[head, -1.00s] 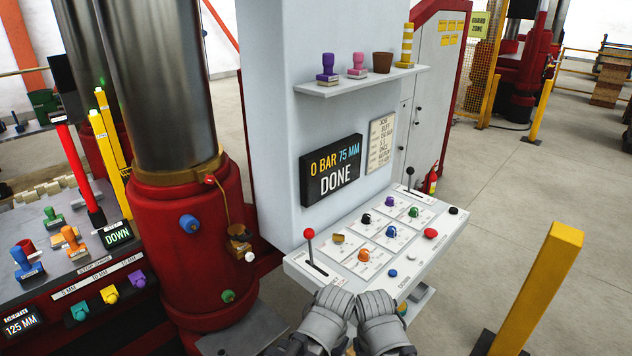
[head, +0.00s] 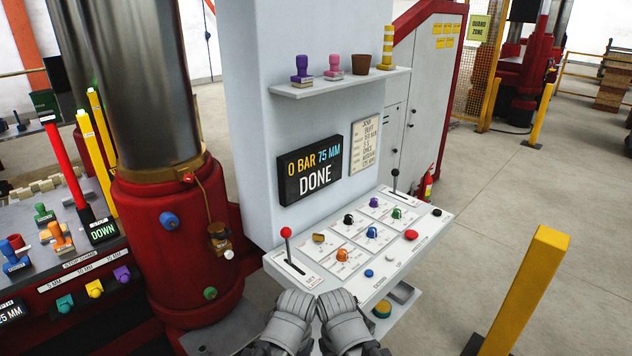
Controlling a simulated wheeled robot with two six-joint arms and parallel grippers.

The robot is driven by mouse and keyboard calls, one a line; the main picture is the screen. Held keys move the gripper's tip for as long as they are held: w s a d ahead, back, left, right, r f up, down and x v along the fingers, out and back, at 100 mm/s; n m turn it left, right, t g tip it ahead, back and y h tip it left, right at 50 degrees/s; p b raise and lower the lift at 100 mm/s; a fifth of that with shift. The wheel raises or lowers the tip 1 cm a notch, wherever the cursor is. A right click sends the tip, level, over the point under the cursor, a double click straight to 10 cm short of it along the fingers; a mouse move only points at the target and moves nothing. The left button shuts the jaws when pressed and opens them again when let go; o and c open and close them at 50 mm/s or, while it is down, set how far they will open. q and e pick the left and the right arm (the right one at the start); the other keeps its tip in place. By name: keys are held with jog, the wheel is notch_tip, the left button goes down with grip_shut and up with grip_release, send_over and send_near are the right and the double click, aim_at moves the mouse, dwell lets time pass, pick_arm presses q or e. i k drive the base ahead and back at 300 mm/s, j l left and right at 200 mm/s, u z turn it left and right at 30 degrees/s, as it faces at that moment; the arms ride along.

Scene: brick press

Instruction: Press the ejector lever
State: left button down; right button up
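A control desk (head: 352,289) juts from the grey column. A red-knobbed lever (head: 286,233) stands upright in a slot at its left end, and a black-knobbed lever (head: 395,174) stands at its far right end. I cannot read which one is labelled ejector. My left gripper (head: 297,300) and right gripper (head: 338,300) are grey, side by side at the bottom centre, in front of the desk's near edge. Neither visibly holds either lever. Their fingertips point away from me, and their opening cannot be made out.
A dark display (head: 311,170) reads "0 BAR 75 MM DONE". Several coloured knobs and a red button (head: 411,235) cover the desk. A red press cylinder (head: 172,240) stands left, a yellow post (head: 525,285) right. Grey floor (head: 480,215) is open beyond the desk.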

aim_at(395, 172)
jog(key=i+l, duration=0.45)
jog(key=l, duration=0.25)
jog(key=i+l, duration=0.25)
jog(key=l, duration=0.1)
